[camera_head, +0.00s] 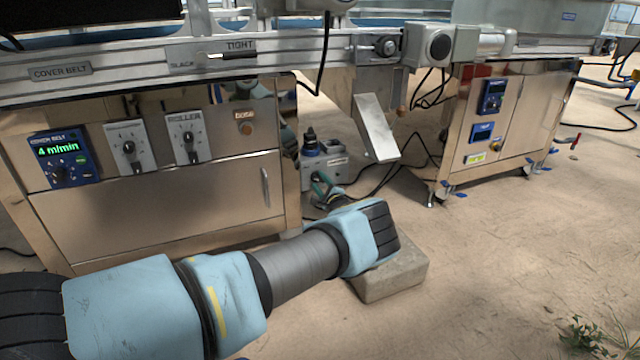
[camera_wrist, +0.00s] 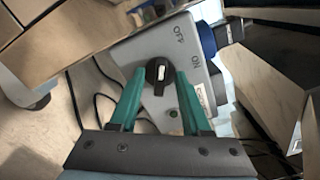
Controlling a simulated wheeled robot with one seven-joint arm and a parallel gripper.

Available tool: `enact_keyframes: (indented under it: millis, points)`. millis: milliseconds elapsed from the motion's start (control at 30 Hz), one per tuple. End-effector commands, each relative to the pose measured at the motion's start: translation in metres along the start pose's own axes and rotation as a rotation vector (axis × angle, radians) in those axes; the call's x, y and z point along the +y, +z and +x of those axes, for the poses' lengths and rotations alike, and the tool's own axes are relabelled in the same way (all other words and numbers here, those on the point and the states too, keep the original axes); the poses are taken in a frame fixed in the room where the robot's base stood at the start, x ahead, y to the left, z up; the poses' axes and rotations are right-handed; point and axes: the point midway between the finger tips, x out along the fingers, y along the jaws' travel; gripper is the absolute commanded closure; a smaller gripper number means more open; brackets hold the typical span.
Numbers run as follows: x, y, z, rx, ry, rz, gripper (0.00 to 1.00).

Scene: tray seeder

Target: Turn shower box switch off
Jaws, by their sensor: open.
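The shower box (camera_head: 322,174) is a grey box on the floor between the two steel cabinets. In the wrist view the box (camera_wrist: 150,48) is tilted and bears the labels OFF and ON. Its switch (camera_wrist: 159,73) is a black knob with a white mark; I cannot tell which label the mark points to.
A steel cabinet with dials (camera_head: 160,190) stands at left, and another cabinet (camera_head: 500,125) at right. A metal chute (camera_head: 375,128) hangs just right of the box. Black cables (camera_head: 395,165) lie on the floor. A stone-like block (camera_head: 395,278) lies under my arm.

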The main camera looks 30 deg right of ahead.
Motion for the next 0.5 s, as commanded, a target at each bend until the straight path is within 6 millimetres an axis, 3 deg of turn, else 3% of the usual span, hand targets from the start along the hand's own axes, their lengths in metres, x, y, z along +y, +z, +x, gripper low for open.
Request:
enact_keyframes:
  millis: [233, 500]
  points:
    - [-0.003, 0.000, -0.015, 0.003, -0.001, 0.002, 0.53]
    - [-0.004, 0.000, -0.068, 0.003, -0.002, 0.003, 0.53]
